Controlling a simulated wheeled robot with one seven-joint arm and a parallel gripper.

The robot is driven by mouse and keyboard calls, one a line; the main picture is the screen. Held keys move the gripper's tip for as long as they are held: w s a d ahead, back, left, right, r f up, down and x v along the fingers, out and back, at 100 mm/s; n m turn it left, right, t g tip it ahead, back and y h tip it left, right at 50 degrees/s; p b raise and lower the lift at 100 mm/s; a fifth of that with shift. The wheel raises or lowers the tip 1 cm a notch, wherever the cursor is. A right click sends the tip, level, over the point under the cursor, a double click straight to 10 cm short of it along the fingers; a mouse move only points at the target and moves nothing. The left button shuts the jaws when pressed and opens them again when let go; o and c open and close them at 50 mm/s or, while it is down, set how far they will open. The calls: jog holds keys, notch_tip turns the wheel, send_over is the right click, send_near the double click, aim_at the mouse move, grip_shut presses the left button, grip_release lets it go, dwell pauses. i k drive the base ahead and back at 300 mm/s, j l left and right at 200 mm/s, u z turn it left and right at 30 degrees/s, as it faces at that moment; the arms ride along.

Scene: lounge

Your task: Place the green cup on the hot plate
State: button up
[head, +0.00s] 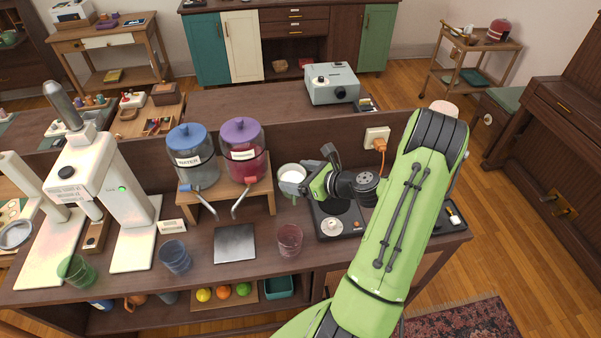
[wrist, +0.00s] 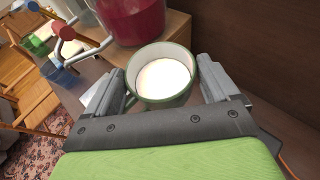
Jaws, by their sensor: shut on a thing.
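The green cup (wrist: 137,93), filled with something white, is between the two fingers of my gripper (wrist: 160,78) in the wrist view. The fingers are shut on its sides and it looks about upright. In the head view the cup (head: 290,187) is just left of my gripper (head: 306,183), beside the wooden dispenser stand. The hot plate (head: 350,219), a dark flat unit with a pale knob at its front left, lies on the counter below and right of the cup. My wrist and arm hide part of it.
Two dispensers, blue-lidded (head: 198,165) and purple-lidded (head: 243,160), stand on the wooden stand left of the cup. A clear reddish tumbler (head: 289,241) is left of the hot plate, near a grey square plate (head: 235,243). A socket with an orange plug (head: 379,143) is behind.

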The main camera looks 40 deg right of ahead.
aim_at(336, 205)
jog(key=k+j+z, duration=0.1)
jog(key=k+j, duration=0.2)
jog(key=l+u, duration=0.25)
jog(key=l, duration=0.25)
jog(key=k+l+u, duration=0.15)
jog(key=l+u, duration=0.15)
jog(key=l, duration=0.15)
jog(key=k+l+u, duration=0.1)
jog(key=l+u, duration=0.15)
jog(key=l, duration=0.2)
